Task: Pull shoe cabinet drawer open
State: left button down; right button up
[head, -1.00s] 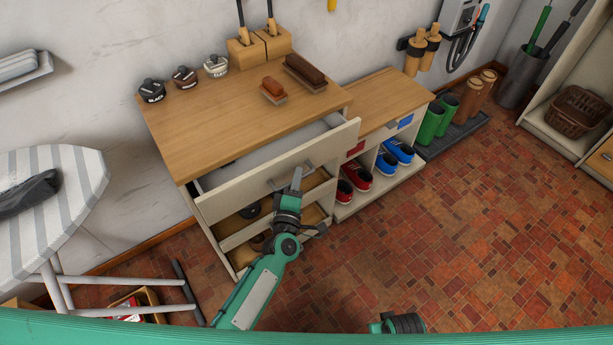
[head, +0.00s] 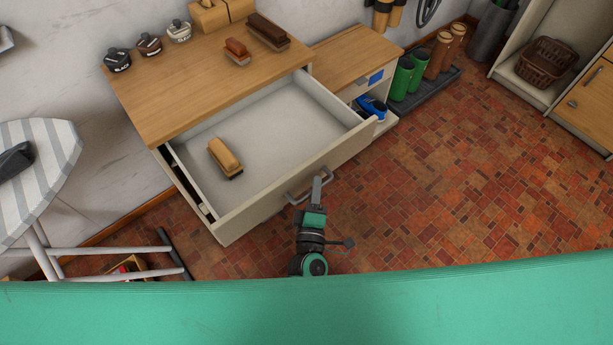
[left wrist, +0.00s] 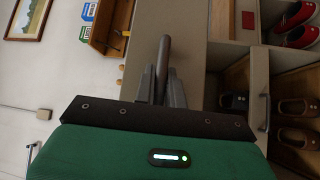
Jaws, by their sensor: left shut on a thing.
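The shoe cabinet (head: 190,105) has a wooden top, and its top drawer (head: 275,200) is pulled far out, with its pale inside in view. A brush (head: 225,157) with a tan back lies in the drawer, toward its left side. My left gripper (head: 314,190) is at the bar handle (head: 298,196) on the drawer front. In the left wrist view the fingers (left wrist: 162,84) are shut around the handle bar (left wrist: 163,55), seen nearly end-on along the drawer front. My right gripper is in neither view.
Polish jars (head: 148,45) and brushes (head: 237,50) stand on the cabinet top. A low shoe rack (head: 345,52) with blue shoes adjoins on the right. An ironing board (head: 40,165) stands at the left. The tiled floor (head: 430,190) on the right is clear.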

pick_arm(q)
jog(key=shift+s+d, duration=0.2)
jog(key=shift+s, duration=0.1)
jog(key=c, duration=1.5)
grip_release()
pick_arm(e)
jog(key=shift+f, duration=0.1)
